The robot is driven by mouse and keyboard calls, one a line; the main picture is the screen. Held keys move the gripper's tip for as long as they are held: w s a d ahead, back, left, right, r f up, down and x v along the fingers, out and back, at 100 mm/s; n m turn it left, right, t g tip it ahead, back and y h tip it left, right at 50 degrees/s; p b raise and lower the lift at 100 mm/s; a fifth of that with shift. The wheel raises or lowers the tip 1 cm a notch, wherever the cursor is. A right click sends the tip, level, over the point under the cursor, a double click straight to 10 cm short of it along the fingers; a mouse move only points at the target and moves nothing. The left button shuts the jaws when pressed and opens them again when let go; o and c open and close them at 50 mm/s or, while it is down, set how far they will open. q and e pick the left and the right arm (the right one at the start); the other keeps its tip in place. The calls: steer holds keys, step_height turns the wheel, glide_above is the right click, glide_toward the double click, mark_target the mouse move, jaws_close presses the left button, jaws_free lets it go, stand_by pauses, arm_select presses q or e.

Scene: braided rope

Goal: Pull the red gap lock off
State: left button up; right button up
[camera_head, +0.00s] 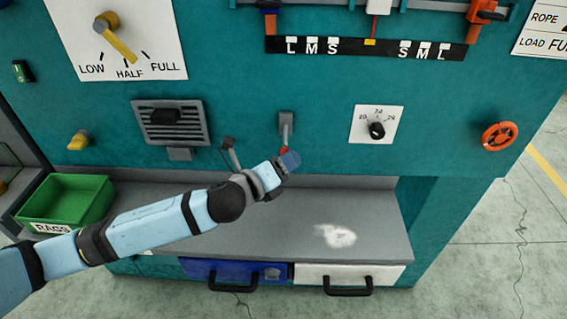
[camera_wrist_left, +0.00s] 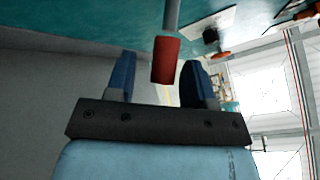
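A red grip (camera_head: 284,150) sits at the lower end of a grey lever (camera_head: 286,126) on the teal machine front; no label for it can be read. In the left wrist view the red grip (camera_wrist_left: 165,61) hangs on its grey rod between my two blue fingers. My left gripper (camera_head: 289,161) is at the grip's lower end and partly hides it in the head view. In the left wrist view my left gripper (camera_wrist_left: 157,76) is open, with a visible gap between each finger and the red grip. My right gripper is not in view.
A second lever with a dark tip (camera_head: 229,145) stands just left of my gripper. A vent box (camera_head: 172,122) is left, a dial (camera_head: 377,129) and an orange handwheel (camera_head: 500,136) right. The grey shelf (camera_head: 375,215) below has free room. A green bin (camera_head: 70,201) stands at its left.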

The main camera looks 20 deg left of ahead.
arm_select(q)
steer(key=shift+s, duration=0.15)
steer(key=v, duration=1.3)
steer(key=shift+s+a+b, duration=0.2)
steer(key=shift+s+b, duration=0.05)
steer(key=shift+b, duration=0.05)
steer(key=shift+r, duration=0.1)
